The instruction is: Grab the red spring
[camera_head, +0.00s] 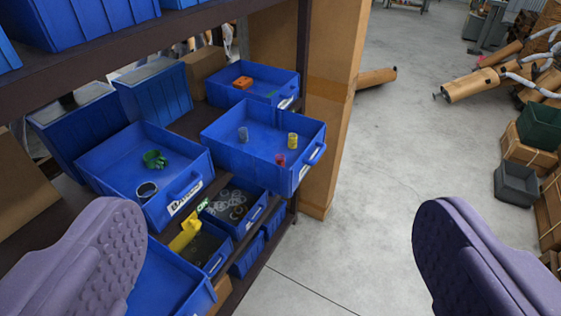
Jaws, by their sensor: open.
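A small pinkish-red cylinder, which looks like the red spring (280,160), stands in a blue bin (236,153) on the shelf, near the bin's front edge. A yellow cylinder (292,140) stands to its right, and a grey one (243,134) stands farther back on the left. My gripper (279,222) is open and empty, its two purple fingers wide apart at the lower left and lower right. The red spring is beyond the fingers and shows between them, with nothing touching it.
A blue bin (105,161) on the left holds a green part (154,160) and a dark ring. Lower bins hold rings and a yellow object (186,235). A cardboard box (330,120) stands beside the shelf. Grey floor (390,190) on the right is open.

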